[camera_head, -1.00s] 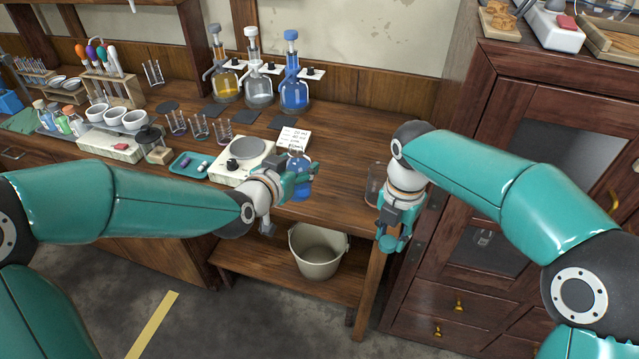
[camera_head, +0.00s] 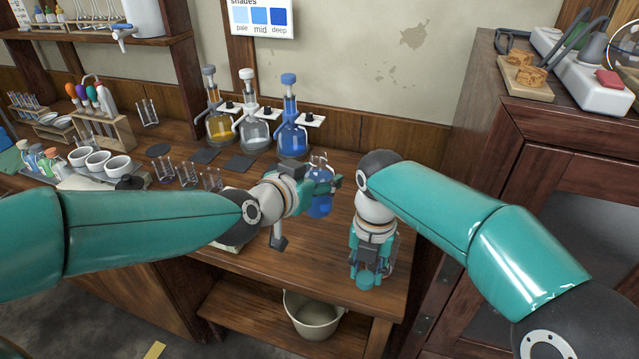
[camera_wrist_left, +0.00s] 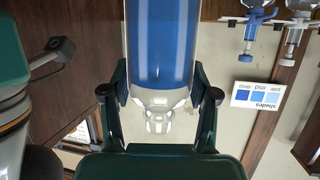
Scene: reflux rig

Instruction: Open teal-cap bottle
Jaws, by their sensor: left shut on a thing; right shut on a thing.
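A clear bottle of blue liquid (camera_head: 319,206) is held upright by my left gripper (camera_head: 318,184) above the bench. It also shows in the left wrist view (camera_wrist_left: 160,45), where the picture is upside down and the fingers grip beside the clear neck (camera_wrist_left: 158,122). I see no cap on that neck. My right gripper (camera_head: 368,272) points down over the front right of the bench, apart from the bottle. It is shut on a small rounded teal thing (camera_head: 367,280), which looks like the teal cap but blends with the teal fingers.
A glass vessel (camera_head: 392,252) stands close behind my right gripper. Three stoppered dispenser bottles, including a blue one (camera_head: 291,138), stand at the back. Cups (camera_head: 98,164) and racks crowd the left. A bucket (camera_head: 312,315) sits on the lower shelf. A dark cabinet (camera_head: 540,170) rises at the right.

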